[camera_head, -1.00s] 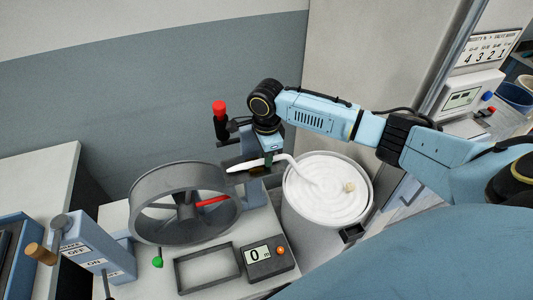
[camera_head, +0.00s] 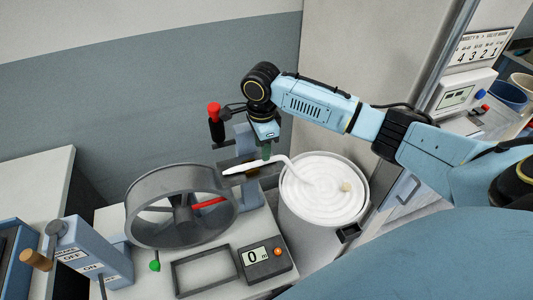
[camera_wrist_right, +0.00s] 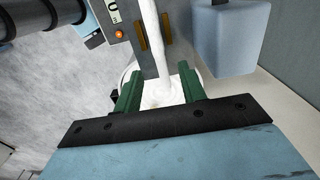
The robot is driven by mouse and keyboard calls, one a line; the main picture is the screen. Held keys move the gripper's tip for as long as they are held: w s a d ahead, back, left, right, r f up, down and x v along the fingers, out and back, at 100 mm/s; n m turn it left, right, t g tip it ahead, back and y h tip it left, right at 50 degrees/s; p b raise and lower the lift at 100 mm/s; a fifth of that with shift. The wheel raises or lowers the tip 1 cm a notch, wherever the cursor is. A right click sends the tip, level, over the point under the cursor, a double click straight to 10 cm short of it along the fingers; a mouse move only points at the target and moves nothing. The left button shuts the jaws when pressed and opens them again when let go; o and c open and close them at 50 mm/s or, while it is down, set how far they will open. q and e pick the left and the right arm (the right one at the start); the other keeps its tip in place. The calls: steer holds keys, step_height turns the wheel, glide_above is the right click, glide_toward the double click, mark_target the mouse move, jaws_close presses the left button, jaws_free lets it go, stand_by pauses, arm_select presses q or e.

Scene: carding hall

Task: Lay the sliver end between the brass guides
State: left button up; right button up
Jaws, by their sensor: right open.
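The white sliver (camera_head: 282,161) rises from the coiled can and runs left across a dark plate (camera_head: 230,183), its tapered end toward the wheel. In the right wrist view the sliver (camera_wrist_right: 151,35) runs between two brass guides (camera_wrist_right: 167,30), one strip on each side; the head view mostly hides the guides. My right gripper (camera_head: 266,152) is above the plate. Its green fingers (camera_wrist_right: 158,92) are open, one on each side of the sliver with gaps. My left gripper is not in view.
The can (camera_head: 320,225) stands right of the bench. A grey wheel (camera_head: 180,207) with a red spoke stands left of the plate. A red-knobbed handle (camera_head: 215,122) rises behind the plate. A counter box (camera_head: 265,260) reading 0 and an empty frame (camera_head: 207,270) sit in front.

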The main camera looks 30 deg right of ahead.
steer(key=shift+r, duration=1.6)
